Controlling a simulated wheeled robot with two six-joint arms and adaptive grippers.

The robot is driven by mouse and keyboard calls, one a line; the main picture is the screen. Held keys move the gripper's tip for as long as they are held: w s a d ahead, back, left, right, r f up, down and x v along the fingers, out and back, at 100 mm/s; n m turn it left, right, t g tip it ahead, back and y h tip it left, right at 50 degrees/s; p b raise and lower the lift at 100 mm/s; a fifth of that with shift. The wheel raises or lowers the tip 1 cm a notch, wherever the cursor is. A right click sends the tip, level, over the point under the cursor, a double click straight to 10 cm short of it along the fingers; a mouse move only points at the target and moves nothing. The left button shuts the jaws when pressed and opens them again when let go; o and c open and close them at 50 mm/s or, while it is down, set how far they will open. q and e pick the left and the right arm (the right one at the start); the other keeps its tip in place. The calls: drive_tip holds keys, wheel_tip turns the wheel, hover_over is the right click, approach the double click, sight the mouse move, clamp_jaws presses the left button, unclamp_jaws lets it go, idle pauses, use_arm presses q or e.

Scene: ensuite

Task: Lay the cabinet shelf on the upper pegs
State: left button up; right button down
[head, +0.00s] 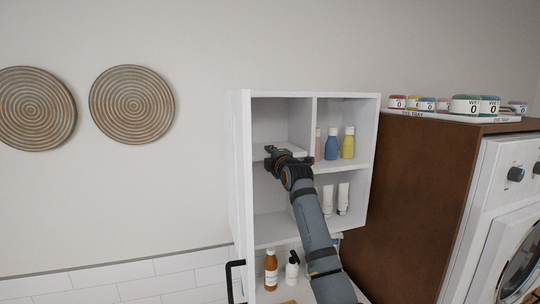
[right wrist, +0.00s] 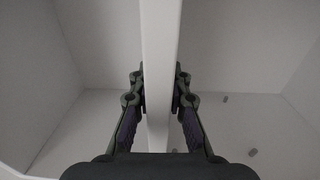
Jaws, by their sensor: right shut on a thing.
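The white cabinet (head: 373,145) is open at the front, with a divider (head: 313,120) in its upper part. My right gripper (head: 283,153) is at the front of the upper left bay, shut on the front edge of the white cabinet shelf (head: 262,154). In the right wrist view the shelf's edge (right wrist: 160,60) runs straight between both fingers (right wrist: 160,92). Small grey pegs (right wrist: 225,98) show on the cabinet wall to the right of the shelf there. I cannot tell whether the shelf rests on any pegs. My left gripper is not in view.
Blue (head: 331,146) and yellow (head: 348,144) bottles stand in the upper right bay. White tubes (head: 343,198) stand below them. A brown bottle (head: 271,270) stands lower down. A brown panel (head: 405,205) stands close on the right.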

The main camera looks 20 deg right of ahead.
drive_tip(key=shift+f+b, duration=0.35)
drive_tip(key=shift+f, duration=0.25)
idle(0.6)
drive_tip(key=c, duration=1.2)
unclamp_jaws()
drive_tip(key=shift+s, duration=0.15)
drive_tip(key=shift+f, duration=0.15)
drive_tip(key=s, duration=1.2)
drive_tip(key=shift+d, duration=0.2)
drive_tip(key=shift+f, duration=0.15)
